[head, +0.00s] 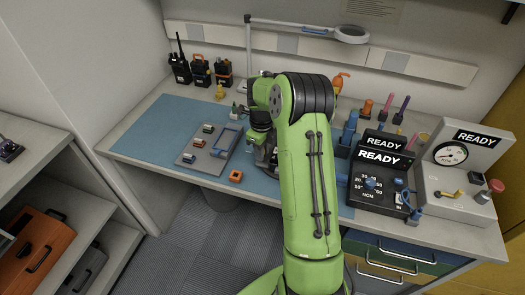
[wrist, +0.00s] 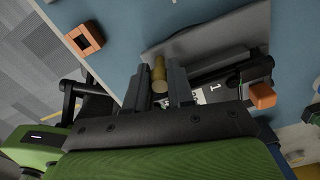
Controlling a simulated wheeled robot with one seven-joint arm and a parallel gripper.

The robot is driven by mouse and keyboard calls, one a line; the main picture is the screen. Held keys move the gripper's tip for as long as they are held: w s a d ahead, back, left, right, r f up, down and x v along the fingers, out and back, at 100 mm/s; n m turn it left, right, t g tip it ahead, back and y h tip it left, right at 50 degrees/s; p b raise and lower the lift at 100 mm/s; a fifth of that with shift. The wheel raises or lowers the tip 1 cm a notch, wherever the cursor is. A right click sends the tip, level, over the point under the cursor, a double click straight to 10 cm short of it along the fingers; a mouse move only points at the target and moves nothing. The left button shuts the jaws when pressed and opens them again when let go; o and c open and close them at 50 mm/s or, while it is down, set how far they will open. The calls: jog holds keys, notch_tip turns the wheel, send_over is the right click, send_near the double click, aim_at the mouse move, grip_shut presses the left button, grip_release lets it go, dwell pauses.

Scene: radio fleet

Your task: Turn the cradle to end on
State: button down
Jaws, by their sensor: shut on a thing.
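In the wrist view my gripper (wrist: 160,82) has its two dark fingers closed on a short brass-coloured post (wrist: 159,70). A black unit with a white label marked 1 (wrist: 214,89) lies right beside the fingers. A curved grey plate (wrist: 225,30) lies just beyond them on the blue mat. I cannot tell for sure which of these parts belong to the cradle, or how it is turned. In the head view my green arm hides most of the fingers and what they hold.
An orange square block with a hole (head: 236,176) lies on the blue mat (head: 150,130), near a grey tray (head: 190,158) of small parts. Radios (head: 201,72) stand at the back left. Two testers reading READY (head: 378,185) (head: 465,165) stand right. The mat's left part is clear.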

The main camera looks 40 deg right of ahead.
jog(key=shift+w+d+r, duration=0.1)
jog(key=shift+w+r, duration=0.05)
jog(key=shift+w, duration=0.05)
dwell(0.5)
jog(key=c, duration=1.3)
grip_release()
jog(key=shift+o, duration=0.2)
notch_tip(320, 180, up, 16)
jog(key=p, duration=0.3)
